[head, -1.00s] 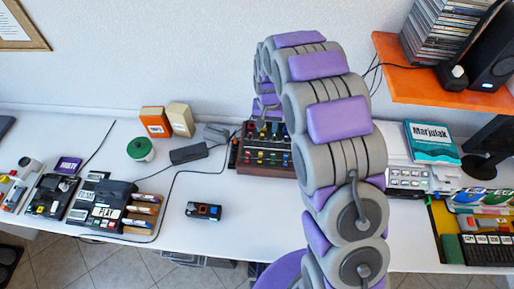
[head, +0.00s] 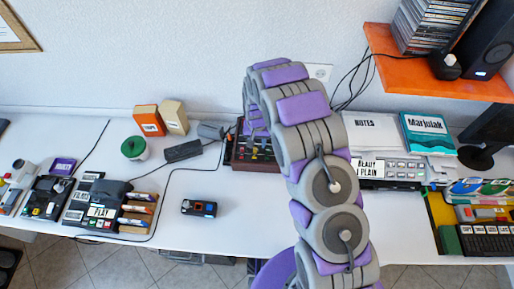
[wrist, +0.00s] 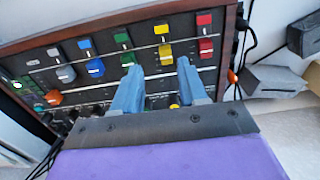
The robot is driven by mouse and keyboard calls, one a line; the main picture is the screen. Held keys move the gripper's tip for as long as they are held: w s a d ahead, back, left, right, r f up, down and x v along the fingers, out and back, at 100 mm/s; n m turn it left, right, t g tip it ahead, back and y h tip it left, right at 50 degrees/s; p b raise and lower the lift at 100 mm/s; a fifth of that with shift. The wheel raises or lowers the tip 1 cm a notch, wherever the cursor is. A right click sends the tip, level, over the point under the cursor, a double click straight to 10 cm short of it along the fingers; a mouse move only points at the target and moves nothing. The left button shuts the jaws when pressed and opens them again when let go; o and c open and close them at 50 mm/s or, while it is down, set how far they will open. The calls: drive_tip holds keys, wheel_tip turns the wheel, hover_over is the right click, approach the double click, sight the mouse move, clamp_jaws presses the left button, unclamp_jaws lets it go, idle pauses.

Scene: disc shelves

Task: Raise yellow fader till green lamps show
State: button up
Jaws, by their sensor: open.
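In the wrist view, a wood-framed black panel (wrist: 222,75) carries paired caps in red, yellow, green, blue and grey. The yellow fader (wrist: 165,54) shows a lower yellow cap, with another yellow cap (wrist: 161,30) above it. My gripper (wrist: 158,68) is open, its two blue fingers apart on either side of the lower yellow cap's line. The left fingertip is close to the lower green cap (wrist: 127,60); I cannot tell if they touch. Small green lights (wrist: 20,86) show at the panel's left edge. In the head view my arm hides much of the panel (head: 250,165).
A black adapter (head: 183,151) and a small black device (head: 199,208) lie left of the panel. A keyed white unit (head: 390,170) stands right of it. An orange shelf (head: 425,70) juts out at upper right.

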sight(255, 149)
drive_tip(key=f, duration=0.1)
drive_tip(key=a+f, duration=0.1)
drive_tip(key=f, duration=0.2)
drive_tip(key=shift+a+f, duration=0.15)
drive_tip(key=shift+a, duration=0.1)
drive_tip(key=shift+d, duration=0.55)
drive_tip(key=c, duration=0.3)
drive_tip(key=shift+a, duration=0.4)
drive_tip(key=c, duration=0.5)
drive_tip(key=shift+d, duration=0.15)
